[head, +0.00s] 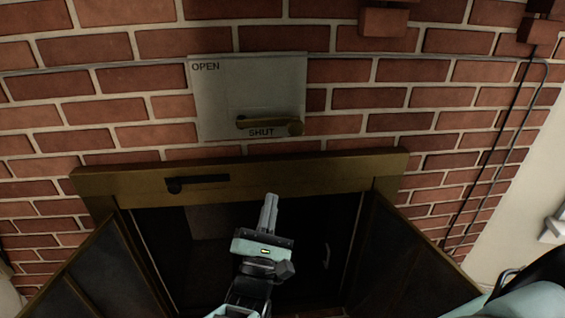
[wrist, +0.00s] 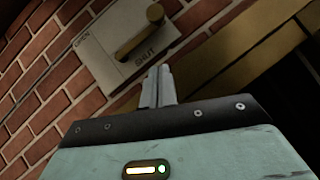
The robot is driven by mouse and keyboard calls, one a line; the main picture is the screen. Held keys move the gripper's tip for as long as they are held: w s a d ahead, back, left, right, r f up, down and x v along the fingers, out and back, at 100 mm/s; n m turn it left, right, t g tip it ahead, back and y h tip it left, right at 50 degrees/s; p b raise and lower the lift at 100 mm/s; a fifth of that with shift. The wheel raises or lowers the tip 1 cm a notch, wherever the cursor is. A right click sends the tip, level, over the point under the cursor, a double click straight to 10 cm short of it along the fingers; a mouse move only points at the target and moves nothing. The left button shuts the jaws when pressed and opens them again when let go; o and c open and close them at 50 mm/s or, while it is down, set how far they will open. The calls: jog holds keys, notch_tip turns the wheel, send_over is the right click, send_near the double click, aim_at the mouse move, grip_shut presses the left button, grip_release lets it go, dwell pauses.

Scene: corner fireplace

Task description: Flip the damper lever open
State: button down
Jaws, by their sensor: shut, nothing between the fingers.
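The damper lever (head: 265,122) is a brass bar on a pale plate (head: 225,90) fixed to the brick wall. The plate reads OPEN at its upper left and SHUT at its lower middle. My gripper (head: 269,200) is shut and empty. It is below the plate, in front of the firebox, and apart from the lever. In the wrist view its closed fingers (wrist: 158,85) point toward the plate.
A brass-coloured fireplace frame (head: 310,172) runs below the plate, with a small dark slider (head: 198,183) on its left part. Two dark doors stand swung open, left (head: 100,270) and right (head: 400,260). Brick blocks (head: 383,20) jut out at upper right. A cable runs down the wall at right.

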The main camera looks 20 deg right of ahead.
aim_at(270, 126)
jog(key=s+r+p+x, duration=0.2)
jog(key=p+x, duration=0.3)
jog(key=x, duration=0.7)
jog(key=shift+w+d+r, duration=0.2)
jog(key=shift+d+r, duration=0.05)
jog(key=shift+d, duration=0.25)
jog(key=shift+r, duration=0.1)
